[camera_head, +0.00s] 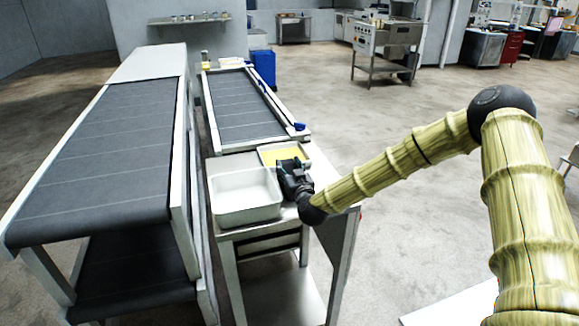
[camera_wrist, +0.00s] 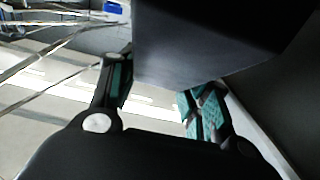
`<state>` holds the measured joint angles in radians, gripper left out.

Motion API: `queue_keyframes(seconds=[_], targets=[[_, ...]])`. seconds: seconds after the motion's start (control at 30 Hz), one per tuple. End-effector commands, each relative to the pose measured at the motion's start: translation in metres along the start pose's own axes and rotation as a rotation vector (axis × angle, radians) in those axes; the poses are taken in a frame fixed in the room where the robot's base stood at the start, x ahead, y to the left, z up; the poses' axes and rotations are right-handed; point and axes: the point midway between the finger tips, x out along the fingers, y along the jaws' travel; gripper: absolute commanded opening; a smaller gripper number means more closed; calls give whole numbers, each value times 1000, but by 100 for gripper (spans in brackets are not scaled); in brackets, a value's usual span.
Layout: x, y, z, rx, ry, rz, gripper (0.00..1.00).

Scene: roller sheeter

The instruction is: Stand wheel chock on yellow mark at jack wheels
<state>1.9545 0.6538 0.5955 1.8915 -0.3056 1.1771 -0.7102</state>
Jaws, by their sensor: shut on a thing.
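My gripper (camera_head: 293,182) is over the right side of a small cart, beside a white bin. In the wrist view, its two teal-padded fingers (camera_wrist: 160,98) are shut on a dark, smooth block, which I take for the wheel chock (camera_wrist: 205,45). The block fills the upper middle of that view; its full shape is cut off. In the head view I cannot tell the block from the dark gripper. A yellow patch (camera_head: 275,155) lies in a pale-rimmed tray behind the gripper; I cannot tell any yellow floor mark. No jack wheels can be made out.
The white bin (camera_head: 245,192) stands on the cart (camera_head: 268,236), close left of my gripper. A long dark conveyor belt (camera_head: 100,150) runs along the left, and a second belt (camera_head: 238,103) lies behind the cart. The floor right of the cart is open.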

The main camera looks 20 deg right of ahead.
Motion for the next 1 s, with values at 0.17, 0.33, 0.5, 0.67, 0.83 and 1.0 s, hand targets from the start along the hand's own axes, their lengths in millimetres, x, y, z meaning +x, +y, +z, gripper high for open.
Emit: queue_keyframes(seconds=[0.17, 0.33, 0.5, 0.67, 0.83, 1.0], targets=[[0, 0, 0, 0, 3, -1, 9], [0, -1, 1, 0, 2, -1, 9], [0, -1, 3, 0, 0, -1, 62], [0, -1, 3, 0, 0, -1, 69], [0, 0, 3, 0, 0, -1, 69], [-4, 0, 2, 0, 0, -1, 69]])
